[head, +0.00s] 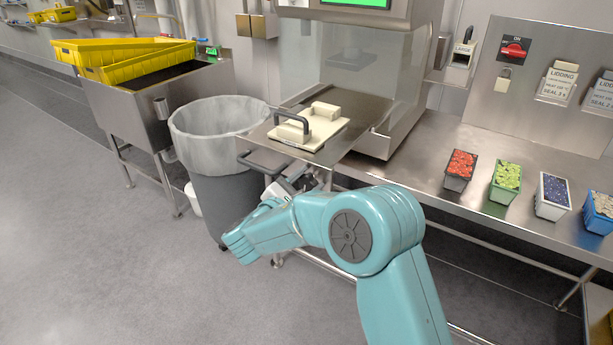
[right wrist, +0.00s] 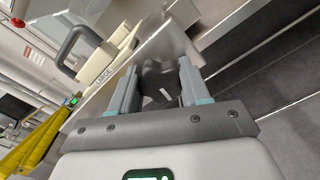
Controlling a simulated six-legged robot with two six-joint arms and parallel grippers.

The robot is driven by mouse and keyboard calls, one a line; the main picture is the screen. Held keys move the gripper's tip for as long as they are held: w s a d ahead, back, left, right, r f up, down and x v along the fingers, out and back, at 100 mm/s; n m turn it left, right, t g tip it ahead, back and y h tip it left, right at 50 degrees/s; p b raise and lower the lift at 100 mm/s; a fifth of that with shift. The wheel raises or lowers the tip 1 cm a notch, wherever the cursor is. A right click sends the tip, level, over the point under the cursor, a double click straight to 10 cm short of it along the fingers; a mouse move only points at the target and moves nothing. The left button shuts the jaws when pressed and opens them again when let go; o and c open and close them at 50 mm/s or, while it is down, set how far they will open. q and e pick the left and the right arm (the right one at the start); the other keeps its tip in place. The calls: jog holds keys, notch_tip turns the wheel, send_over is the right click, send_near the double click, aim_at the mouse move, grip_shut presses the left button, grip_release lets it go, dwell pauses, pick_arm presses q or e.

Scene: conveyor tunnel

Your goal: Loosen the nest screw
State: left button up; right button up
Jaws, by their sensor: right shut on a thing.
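The cream nest (head: 325,132) with a dark handle (head: 292,123) lies on the steel slide plate (head: 272,132) in front of the sealing machine. In the right wrist view the nest (right wrist: 122,38) shows at upper left, with a label reading "LARGE". My right gripper (head: 300,184) is below the front edge of the plate. In the right wrist view its fingers (right wrist: 160,75) are closed on a dark knob, the nest screw (right wrist: 160,84), just under the plate. The screw's shaft is hidden, and my arm hides the screw in the head view. My left gripper is not in view.
A grey bin with a clear liner (head: 215,120) stands left of the plate. A dark bar handle (head: 262,163) juts out below the plate. Several filled tubs, including a red one (head: 460,168), stand on the steel bench (head: 420,150) at right. Yellow crates (head: 130,58) are at far left.

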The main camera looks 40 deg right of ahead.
jog(key=shift+s+d+n, duration=0.1)
jog(key=shift+n, duration=0.3)
jog(key=shift+c, duration=0.2)
jog(key=o, duration=1.1)
jog(key=shift+r, duration=0.1)
jog(key=shift+c, duration=0.2)
jog(key=shift+a, duration=0.2)
jog(key=p+v, duration=0.1)
jog(key=v, duration=1.5)
